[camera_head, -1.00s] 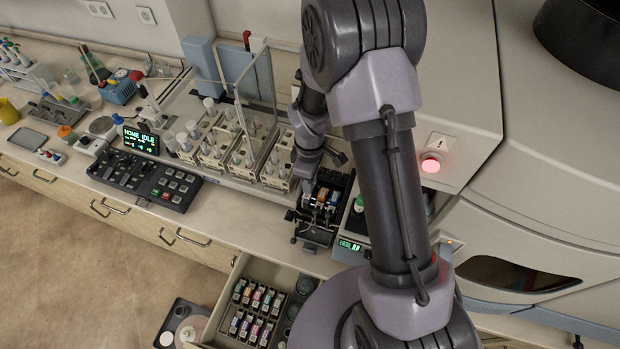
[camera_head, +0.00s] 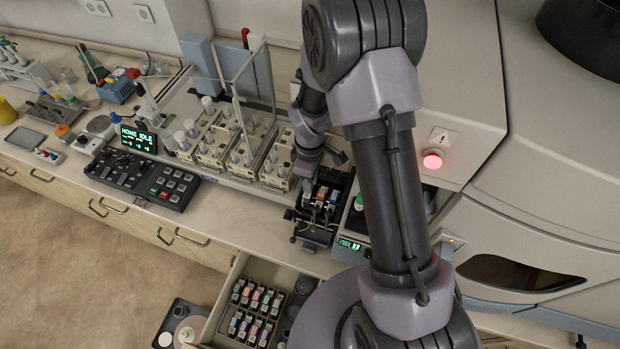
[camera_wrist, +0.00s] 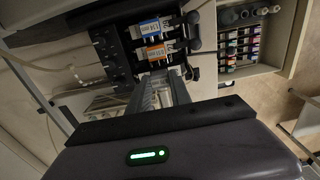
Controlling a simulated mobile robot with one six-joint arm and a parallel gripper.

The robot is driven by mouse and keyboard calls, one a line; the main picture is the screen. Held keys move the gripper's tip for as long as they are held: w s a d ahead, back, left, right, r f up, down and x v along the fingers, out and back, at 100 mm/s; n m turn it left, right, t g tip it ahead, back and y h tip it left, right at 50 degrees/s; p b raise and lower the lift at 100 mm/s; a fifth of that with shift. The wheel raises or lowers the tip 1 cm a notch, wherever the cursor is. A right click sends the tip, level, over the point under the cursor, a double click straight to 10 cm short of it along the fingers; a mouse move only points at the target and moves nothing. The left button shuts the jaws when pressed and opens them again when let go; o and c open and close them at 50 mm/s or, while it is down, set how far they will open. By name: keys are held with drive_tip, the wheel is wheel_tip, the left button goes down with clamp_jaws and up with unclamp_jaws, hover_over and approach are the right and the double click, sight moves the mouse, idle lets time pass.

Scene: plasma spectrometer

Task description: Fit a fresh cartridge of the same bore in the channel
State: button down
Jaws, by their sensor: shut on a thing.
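The dark pump block (camera_head: 318,236) with its cartridge channels stands on the bench, left of my arm. In the wrist view a blue-labelled cartridge (camera_wrist: 150,29) and an orange-labelled one (camera_wrist: 155,52) sit side by side in it. My gripper (camera_wrist: 163,84) is shut at the channel beside the orange one. What it holds is mostly hidden between the fingers; it looks like a cartridge, and I cannot read its label. Fresh cartridges with coloured labels (camera_head: 256,298) stand in rows in the open drawer (camera_head: 210,328); they also show in the wrist view (camera_wrist: 240,46).
Racks of white-capped bottles (camera_head: 240,150) stand close left of the block, behind a clear panel. A keypad (camera_head: 145,178) and a display reading "HOME IDLE" (camera_head: 139,139) lie farther left. The spectrometer housing (camera_head: 560,150) with a lit red button (camera_head: 432,159) closes off the right.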

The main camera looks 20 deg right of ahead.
drive_tip(key=shift+f+b, duration=0.95)
drive_tip(key=shift+f, duration=0.15)
drive_tip(key=shift+s+a+f, duration=0.1)
drive_tip(key=shift+f, duration=0.15)
drive_tip(key=c, duration=1.1)
unclamp_jaws()
